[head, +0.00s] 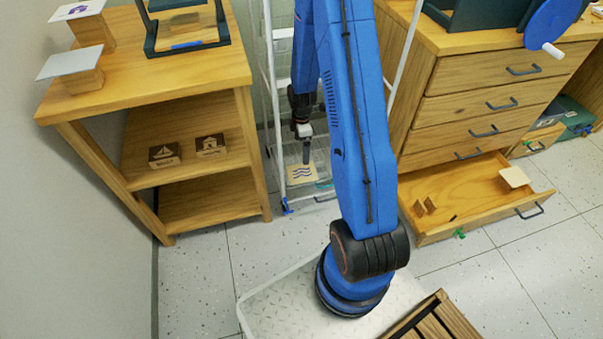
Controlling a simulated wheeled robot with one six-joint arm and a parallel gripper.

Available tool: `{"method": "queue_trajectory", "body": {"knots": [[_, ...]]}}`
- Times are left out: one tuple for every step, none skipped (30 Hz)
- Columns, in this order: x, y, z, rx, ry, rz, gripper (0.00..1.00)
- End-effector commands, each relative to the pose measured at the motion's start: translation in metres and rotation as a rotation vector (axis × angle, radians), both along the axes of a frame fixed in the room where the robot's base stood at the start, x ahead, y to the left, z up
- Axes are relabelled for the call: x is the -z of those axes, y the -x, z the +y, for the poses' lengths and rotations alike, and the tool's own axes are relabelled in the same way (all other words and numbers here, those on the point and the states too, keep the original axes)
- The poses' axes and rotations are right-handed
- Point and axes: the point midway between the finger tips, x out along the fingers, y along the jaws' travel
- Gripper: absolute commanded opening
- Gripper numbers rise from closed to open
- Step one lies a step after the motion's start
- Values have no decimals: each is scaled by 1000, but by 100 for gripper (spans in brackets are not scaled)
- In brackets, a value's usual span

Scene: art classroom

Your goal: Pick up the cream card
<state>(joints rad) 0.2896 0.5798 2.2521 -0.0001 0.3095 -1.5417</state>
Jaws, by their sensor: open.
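A plain cream card (514,177) lies at the right side of the open bottom drawer (440,238), near its front corner. I cannot tell whether it rests on the drawer's rim or on something inside. A second cream-toned card with blue wave lines (302,174) lies low by the white wire rack, left of my arm. My gripper (306,155) points down just above this wave card, open, with nothing visible between its fingers. The gap between fingertips and card is hard to judge. The gripper is far to the left of the plain cream card.
A wooden shelf (205,80) stands at left, with picture blocks (210,147) and a pale card (69,62) on a block. The drawer cabinet (480,80) stands at right, with a blue-wheeled press (551,22) on top.

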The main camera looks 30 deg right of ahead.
Motion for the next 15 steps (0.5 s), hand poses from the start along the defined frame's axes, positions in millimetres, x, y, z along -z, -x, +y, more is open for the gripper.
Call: {"method": "queue_trajectory", "body": {"knots": [[9,1,0,0,-1,3,100],[13,1,0,0,-1,4,100],[19,1,0,1,-1,3,100],[23,1,0,1,-1,3,100],[28,1,0,1,-1,4,100],[34,1,0,1,-1,3,100],[38,0,0,1,-1,2,100],[42,1,0,1,-1,3,100],[48,1,0,1,-1,4,100],[52,1,0,1,-1,3,100],[56,0,0,1,-1,2,100],[62,1,0,1,-1,3,100],[66,1,0,1,-1,3,100],[70,0,0,1,-1,3,100],[76,0,0,1,-1,2,100]]}}
